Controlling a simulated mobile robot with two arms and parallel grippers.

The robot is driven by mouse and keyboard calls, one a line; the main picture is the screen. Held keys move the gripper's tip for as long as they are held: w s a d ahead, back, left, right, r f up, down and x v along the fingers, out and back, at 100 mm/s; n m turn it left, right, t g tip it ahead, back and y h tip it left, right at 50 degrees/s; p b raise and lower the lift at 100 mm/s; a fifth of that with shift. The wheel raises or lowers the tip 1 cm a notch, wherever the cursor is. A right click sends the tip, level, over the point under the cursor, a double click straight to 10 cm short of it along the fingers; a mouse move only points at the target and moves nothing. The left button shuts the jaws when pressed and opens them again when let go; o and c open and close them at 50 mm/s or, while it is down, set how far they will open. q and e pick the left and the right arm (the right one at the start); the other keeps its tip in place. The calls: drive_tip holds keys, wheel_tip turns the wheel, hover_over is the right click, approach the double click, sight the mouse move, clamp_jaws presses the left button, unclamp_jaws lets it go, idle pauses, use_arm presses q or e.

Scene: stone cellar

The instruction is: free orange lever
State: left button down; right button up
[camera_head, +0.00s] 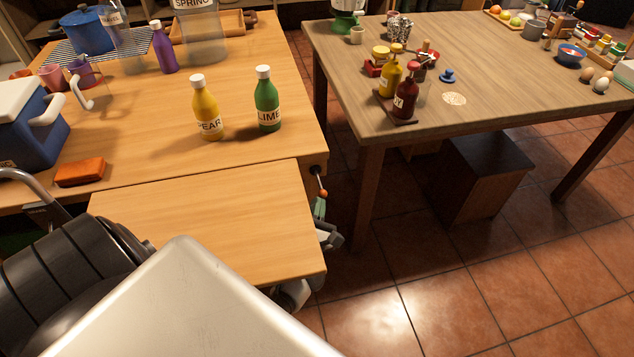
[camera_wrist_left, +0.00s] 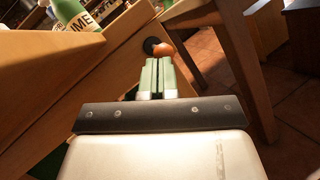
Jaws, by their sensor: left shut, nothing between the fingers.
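The orange lever (camera_head: 321,193) shows as a small orange knob at the right side of the near wooden table, below a dark round mount (camera_head: 316,170). In the left wrist view the orange knob (camera_wrist_left: 163,50) is just beyond my fingertips, beside the dark mount (camera_wrist_left: 151,45). My left gripper (camera_head: 320,201) has green fingers, shut and empty, right by the knob. It also shows in the left wrist view (camera_wrist_left: 158,62), its tips partly overlapping the knob; I cannot tell whether they touch. The lever's stem is mostly hidden. My right gripper is not in view.
A lower wooden panel (camera_head: 200,225) adjoins the near table (camera_head: 235,155). A yellow bottle (camera_head: 208,110) and a green bottle (camera_head: 267,100) stand above it, near the lever side. A second table (camera_head: 490,80) stands right, past a strip of free tiled floor. A wooden box (camera_head: 475,180) sits under it.

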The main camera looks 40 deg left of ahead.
use_arm(q)
drive_tip(key=shift+r, duration=0.65)
drive_tip(key=shift+f, duration=0.1)
drive_tip(key=b+v, duration=0.1)
drive_tip(key=v, duration=1)
drive_tip(key=shift+w, duration=0.1)
